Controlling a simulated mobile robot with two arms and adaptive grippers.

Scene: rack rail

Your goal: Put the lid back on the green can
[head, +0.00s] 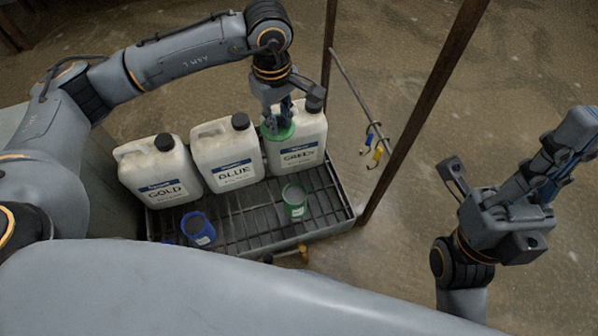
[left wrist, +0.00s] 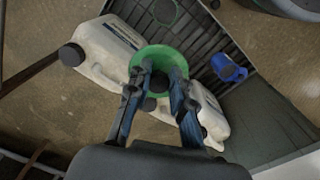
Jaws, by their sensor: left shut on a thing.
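The green can (head: 294,202) stands upright and open on the slatted tray, in front of the GREEN jug. It also shows in the left wrist view near the top edge (left wrist: 163,12). My left gripper (head: 278,126) is shut on the green lid (head: 276,134), a round disc held in front of the upper part of the GREEN jug, behind and above the can and apart from it. The lid also shows between the fingers in the left wrist view (left wrist: 158,55). My right gripper (head: 570,155) is raised at the far right, away from the tray; its finger opening is unclear.
White jugs marked GOLD (head: 160,172), BLUE (head: 228,152) and GREEN (head: 300,140) line the tray's back. A blue can (head: 198,230) stands front left on the tray (head: 250,236). A rusty post (head: 420,115) and a thin rail with hooks (head: 350,85) stand right.

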